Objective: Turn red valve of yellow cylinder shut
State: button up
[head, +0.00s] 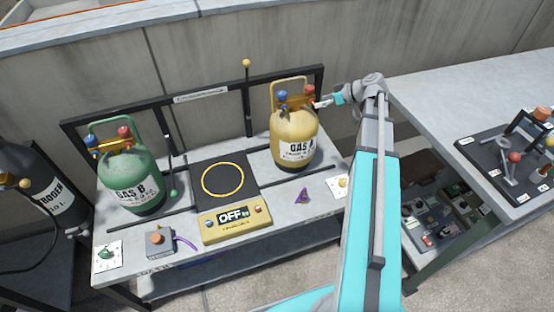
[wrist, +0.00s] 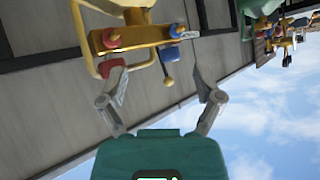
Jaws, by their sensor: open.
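The yellow cylinder (head: 295,140), labelled GAS A, stands upright at the right of the bench in the head view. On its top are a red valve (head: 309,90) and a blue valve (head: 282,97). My gripper (head: 320,104) is open just right of the red valve. In the wrist view the picture is turned over; my gripper (wrist: 160,76) has its fingers spread and nothing between them. The red valve (wrist: 111,67) shows close to the left fingertip, and I cannot tell if they touch. The blue valve (wrist: 170,54) lies beyond, between the fingers.
A green cylinder (head: 133,180), GAS B, stands at the left with its own red and blue valves. Between them is a scale (head: 236,217) reading OFF. A post with a yellow ball (head: 246,63) rises behind. A purple piece (head: 302,196) lies in front.

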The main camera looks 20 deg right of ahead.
jog(key=s+a+f+m+g+h+b, duration=0.1)
jog(key=s+a+f+g+h, duration=0.1)
jog(key=a, duration=0.4)
jog(key=s+a+f+m+g+h+b, duration=0.1)
jog(key=s+a+f+m+g, duration=0.1)
jog(key=s+a+f, duration=0.3)
jog(key=s+a+f+m+g+h+b, duration=0.1)
jog(key=s+a+f, duration=0.3)
jog(key=a, duration=0.4)
jog(key=shift+a+m+g+h, duration=0.4)
jog(key=shift+m+g+h, duration=0.2)
jog(key=shift+g+h, duration=0.2)
jog(key=s+a+m+h, duration=0.2)
jog(key=s+a+h, duration=0.1)
jog(key=s, duration=0.2)
notch_tip(320, 180, up, 13)
jog(key=p, duration=1.3)
jog(key=shift+w+f+g, duration=0.2)
jog(key=shift+g, duration=0.2)
jog(key=shift+a, duration=0.1)
